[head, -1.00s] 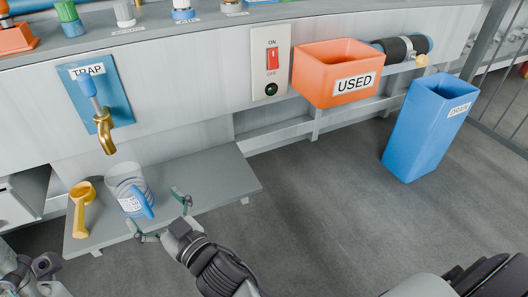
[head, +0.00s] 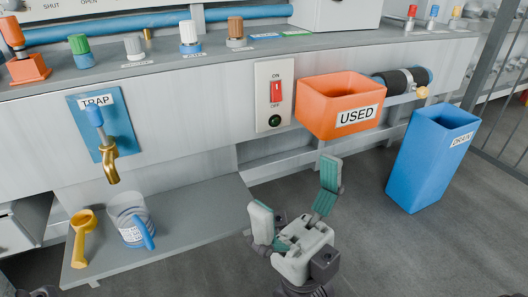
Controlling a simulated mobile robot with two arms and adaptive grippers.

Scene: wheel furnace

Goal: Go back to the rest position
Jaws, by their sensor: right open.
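My right gripper (head: 294,198) is in the lower middle of the head view. Its two green-padded fingers are spread wide, with nothing between them. It stands to the right of the low grey shelf (head: 190,225), clear of the jug. The clear measuring jug (head: 128,212) with a blue handle stands upright on that shelf, below the brass tap (head: 111,168). A yellow scoop-like cup with a handle (head: 80,245) is to its left. My left gripper does not show; only a small dark bit is at the bottom left edge.
An orange bin marked USED (head: 318,118) is mounted beyond my right gripper. A blue DRAIN bin (head: 425,165) stands on the floor at the right. A red ON/OFF switch (head: 275,92) is on the panel. The floor (head: 390,250) between gripper and blue bin is clear.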

